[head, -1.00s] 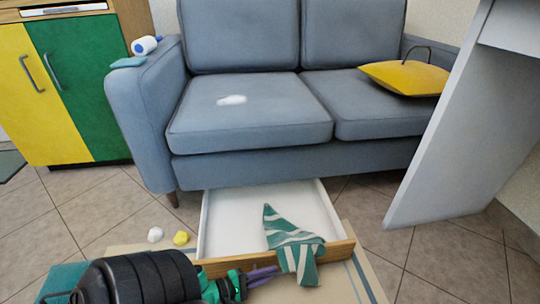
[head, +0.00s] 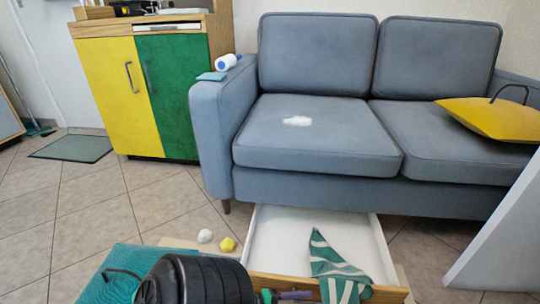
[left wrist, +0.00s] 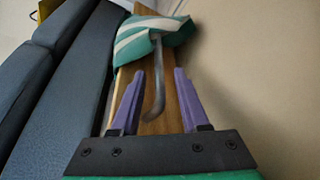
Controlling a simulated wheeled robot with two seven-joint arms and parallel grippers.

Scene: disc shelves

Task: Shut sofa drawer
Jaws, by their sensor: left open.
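The sofa drawer (head: 285,240) is pulled out from under the grey sofa (head: 315,135), with a white inside and a wooden front. A green and white striped cloth (head: 335,268) lies partly in it and hangs over the front. My left gripper (head: 293,295) is at the front, low in the head view and partly cut off by its edge. In the left wrist view, its purple fingers (left wrist: 158,74) are open, one on each side of the grey drawer handle (left wrist: 157,90). I cannot tell whether they touch it. The cloth (left wrist: 150,38) covers the front's far part.
A white ball (head: 205,236) and a yellow ball (head: 227,245) lie left of the drawer. A yellow cushion (head: 490,118) is on the sofa. A pale panel (head: 505,240) stands at the right.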

